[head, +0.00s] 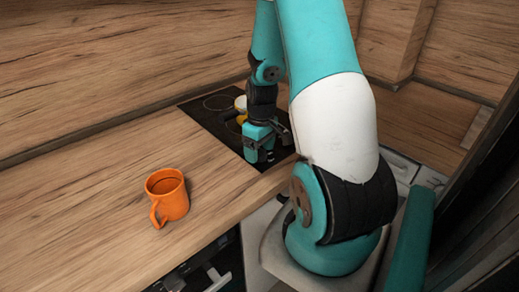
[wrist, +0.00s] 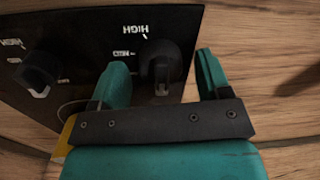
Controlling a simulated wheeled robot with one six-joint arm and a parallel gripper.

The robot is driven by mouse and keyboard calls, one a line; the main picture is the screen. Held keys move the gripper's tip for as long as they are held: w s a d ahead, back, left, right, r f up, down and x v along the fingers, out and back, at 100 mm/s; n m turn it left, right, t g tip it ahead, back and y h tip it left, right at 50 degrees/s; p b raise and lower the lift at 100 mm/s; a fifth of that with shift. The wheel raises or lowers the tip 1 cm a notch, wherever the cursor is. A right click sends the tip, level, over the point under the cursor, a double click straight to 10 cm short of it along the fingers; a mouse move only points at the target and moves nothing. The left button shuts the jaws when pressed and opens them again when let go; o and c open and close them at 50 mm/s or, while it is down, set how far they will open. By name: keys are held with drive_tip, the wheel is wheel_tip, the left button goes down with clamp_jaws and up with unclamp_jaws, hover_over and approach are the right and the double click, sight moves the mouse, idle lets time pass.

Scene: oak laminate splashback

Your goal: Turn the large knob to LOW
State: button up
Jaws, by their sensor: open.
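In the wrist view a black knob (wrist: 160,64) stands on the black hob panel (wrist: 85,30), with HIGH and MED printed upside down near it. My gripper (wrist: 163,75) is open, with one teal finger on each side of this knob; I cannot tell if either touches it. A second black knob (wrist: 40,72) is at the left with its own printed labels. Which knob is larger is not clear. In the head view my gripper (head: 264,154) is low over the front part of the hob (head: 203,117), and the knobs are hidden by it or too small to make out.
An orange mug (head: 167,196) stands on the wooden counter (head: 85,200) left of the hob. A wooden splashback (head: 90,60) rises behind. The counter left of the mug is clear.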

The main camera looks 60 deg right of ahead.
drive_tip(key=shift+f, duration=0.15)
drive_tip(key=shift+c, duration=0.5)
drive_tip(key=c, duration=0.8)
drive_tip(key=shift+c, duration=0.2)
drive_tip(key=shift+m, duration=0.4)
drive_tip(key=m, duration=0.4)
drive_tip(key=shift+p, duration=0.35)
drive_tip(key=shift+m, duration=2.5)
drive_tip(key=shift+t, duration=0.3)
